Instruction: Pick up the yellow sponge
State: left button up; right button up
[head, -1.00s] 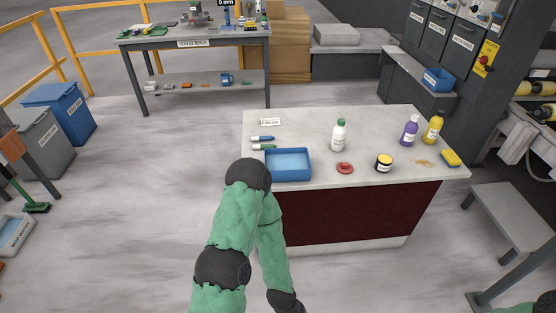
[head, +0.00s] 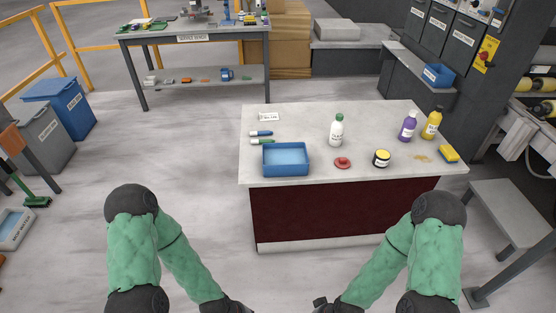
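The ends of both arms run to the bottom edge near the middle, well away from the sponge. Neither gripper's fingers can be made out.
A grey bench (head: 511,205) stands at right.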

aim_at(447, 152)
jog(key=z, duration=1.3)
jog(key=i+z, duration=0.15)
jog(key=i, duration=0.3)
